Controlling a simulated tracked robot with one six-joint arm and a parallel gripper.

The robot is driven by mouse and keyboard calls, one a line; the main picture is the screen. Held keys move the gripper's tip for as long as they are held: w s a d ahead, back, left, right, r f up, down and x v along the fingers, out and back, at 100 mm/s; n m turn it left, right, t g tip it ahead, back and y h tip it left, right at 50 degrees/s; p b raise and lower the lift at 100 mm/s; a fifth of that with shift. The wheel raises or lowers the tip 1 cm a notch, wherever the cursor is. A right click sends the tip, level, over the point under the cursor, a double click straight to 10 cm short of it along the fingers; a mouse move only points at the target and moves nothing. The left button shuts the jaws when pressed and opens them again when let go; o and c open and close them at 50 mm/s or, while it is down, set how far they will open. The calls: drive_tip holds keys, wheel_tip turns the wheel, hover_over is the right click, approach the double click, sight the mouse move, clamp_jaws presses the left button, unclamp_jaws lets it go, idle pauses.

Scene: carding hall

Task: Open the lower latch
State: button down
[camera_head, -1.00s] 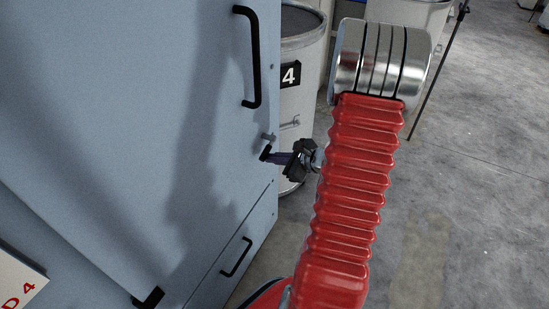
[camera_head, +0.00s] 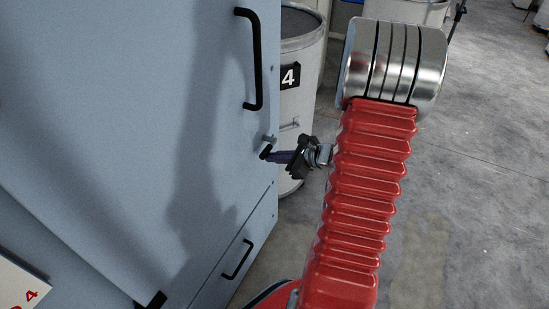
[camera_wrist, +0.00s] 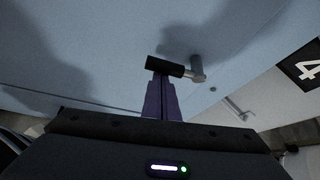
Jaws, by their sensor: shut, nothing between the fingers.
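The lower latch (camera_wrist: 170,67) is a small black lever on a metal pivot, on the blue-grey cabinet door. In the head view the latch (camera_head: 266,152) sits near the door's right edge, below a long black handle. My gripper (camera_wrist: 162,84) has purple fingers closed together, with their tips right at the black lever; contact looks likely, but a small gap cannot be ruled out. In the head view my gripper (camera_head: 272,156) reaches the latch from the right. Nothing is held between the fingers.
The long black handle (camera_head: 257,60) stands out from the door above the latch. Another black handle (camera_head: 237,260) is on a lower panel. A grey drum (camera_head: 303,45) marked 4 stands behind the cabinet. Open concrete floor (camera_head: 470,200) lies to the right.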

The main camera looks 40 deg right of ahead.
drive_tip(key=shift+f, duration=0.15)
drive_tip(key=s+d+r, duration=0.1)
drive_tip(key=s+d, duration=0.3)
drive_tip(key=s, duration=0.4)
drive_tip(key=shift+s+r, duration=0.15)
drive_tip(key=shift+s, duration=0.15)
idle(0.4)
drive_tip(key=shift+a, duration=0.1)
idle(0.5)
